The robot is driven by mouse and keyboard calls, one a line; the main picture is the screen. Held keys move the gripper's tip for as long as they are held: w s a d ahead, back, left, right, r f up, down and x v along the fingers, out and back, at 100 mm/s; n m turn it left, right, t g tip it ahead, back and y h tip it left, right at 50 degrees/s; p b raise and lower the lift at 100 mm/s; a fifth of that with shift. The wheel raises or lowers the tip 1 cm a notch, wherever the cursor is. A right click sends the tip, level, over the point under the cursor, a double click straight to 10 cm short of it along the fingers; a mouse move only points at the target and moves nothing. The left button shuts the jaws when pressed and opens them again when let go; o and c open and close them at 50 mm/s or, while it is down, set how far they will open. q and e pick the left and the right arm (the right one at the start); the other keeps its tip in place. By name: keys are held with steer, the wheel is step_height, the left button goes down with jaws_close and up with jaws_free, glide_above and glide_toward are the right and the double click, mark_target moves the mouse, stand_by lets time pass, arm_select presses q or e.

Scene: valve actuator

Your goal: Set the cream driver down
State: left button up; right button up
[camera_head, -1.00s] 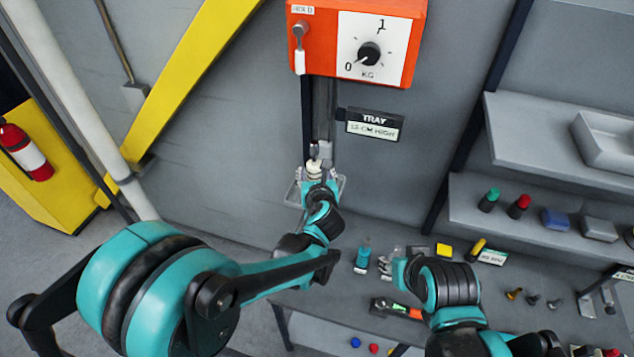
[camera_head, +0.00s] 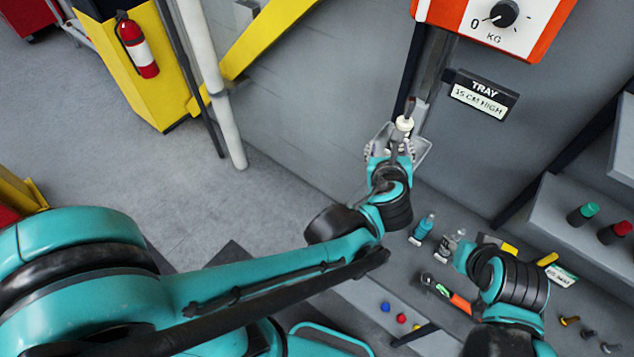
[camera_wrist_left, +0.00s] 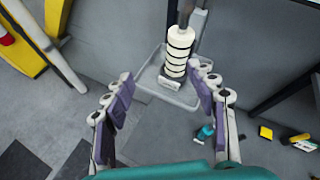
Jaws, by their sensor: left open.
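The cream driver (camera_head: 404,123), a cream ribbed handle with dark bands and a dark shaft pointing up, stands roughly upright in the small clear tray (camera_head: 424,152) on the wall. In the left wrist view the driver (camera_wrist_left: 179,50) is beyond my fingertips, inside the tray's rim (camera_wrist_left: 150,84). My left gripper (camera_head: 390,150) is at the tray's near side. In the wrist view its purple-padded fingers (camera_wrist_left: 160,76) are spread apart and hold nothing. My right gripper (camera_head: 449,246) is low over the bench; its finger gap is too small to read.
The orange scale box (camera_head: 500,20) and the tray sign (camera_head: 481,95) are above the tray. A teal bottle (camera_head: 423,227) and an orange-black tool (camera_head: 450,296) are on the bench. Shelves with colored items stand at right. Open floor lies at left.

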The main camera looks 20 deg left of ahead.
arm_select(q)
steer(key=s+a+f+n+g, duration=0.2)
steer(key=s+a+n, duration=0.6)
steer(key=n, duration=0.8)
steer(key=s+a+f+n+g+h, duration=0.1)
steer(key=s+a+n, duration=0.6)
steer(key=n, duration=0.8)
steer(key=s+f+g, duration=0.1)
steer(key=g, duration=0.1)
steer(key=shift+s+a+f+n+g+h, duration=0.2)
steer(key=shift+s+a+n+g+h, duration=0.1)
steer(key=shift+s+a+n+g, duration=0.1)
step_height(320, 180, down, 35)
steer(key=b, duration=3.4)
steer(key=shift+r+b, duration=0.15)
steer(key=shift+b, duration=0.2)
steer(key=shift+r, duration=0.1)
